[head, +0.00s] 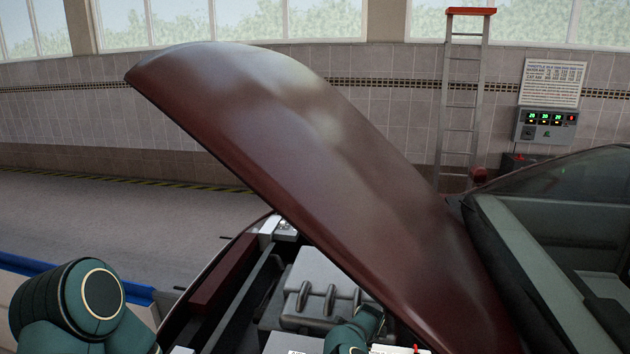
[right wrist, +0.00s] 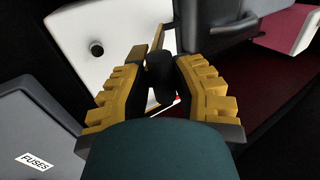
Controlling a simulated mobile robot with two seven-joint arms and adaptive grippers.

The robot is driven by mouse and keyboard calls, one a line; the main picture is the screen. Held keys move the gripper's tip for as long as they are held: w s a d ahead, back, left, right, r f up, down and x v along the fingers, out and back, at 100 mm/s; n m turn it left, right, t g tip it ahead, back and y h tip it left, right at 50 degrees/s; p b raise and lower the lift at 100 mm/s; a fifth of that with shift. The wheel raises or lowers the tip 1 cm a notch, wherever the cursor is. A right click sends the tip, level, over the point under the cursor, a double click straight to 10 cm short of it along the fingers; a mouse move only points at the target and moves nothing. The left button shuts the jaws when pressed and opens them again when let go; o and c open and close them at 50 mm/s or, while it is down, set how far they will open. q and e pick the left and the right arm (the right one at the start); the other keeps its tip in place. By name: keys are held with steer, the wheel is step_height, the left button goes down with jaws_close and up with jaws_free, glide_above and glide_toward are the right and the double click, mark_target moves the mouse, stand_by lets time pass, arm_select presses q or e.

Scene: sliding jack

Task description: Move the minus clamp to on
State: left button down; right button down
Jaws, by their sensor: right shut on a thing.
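In the right wrist view my right gripper (right wrist: 161,68) has its yellow fingers shut on a black clamp (right wrist: 159,80), which I take to be the minus clamp. The clamp is held over or beside a white box (right wrist: 118,35), likely the battery, with a black round post (right wrist: 97,48) on its face. The post stands apart from the clamp, up and to the left. The fingers partly hide the clamp. In the head view my right arm (head: 355,330) reaches under the hood, and its gripper is hidden. My left gripper is out of view; only its arm shows at lower left.
The raised dark red hood (head: 300,150) slants over the engine bay. A grey engine cover (head: 320,285) lies beneath it. In the right wrist view a grey fuse box (right wrist: 38,130) stands at left and a dark part with a handle (right wrist: 215,20) at top right.

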steer(key=shift+s, duration=0.1)
steer(key=shift+s+a+f, duration=0.15)
steer(key=shift+s+f, duration=0.3)
steer(key=shift+s, duration=0.25)
steer(key=shift+s+f, duration=0.1)
steer(key=shift+s, duration=0.05)
steer(key=shift+s+a+f, duration=0.15)
steer(key=shift+s+f, duration=0.45)
steer(key=shift+s+a+f, duration=0.1)
steer(key=shift+s+f, duration=0.4)
steer(key=shift+f, duration=0.2)
steer(key=shift+s, duration=0.1)
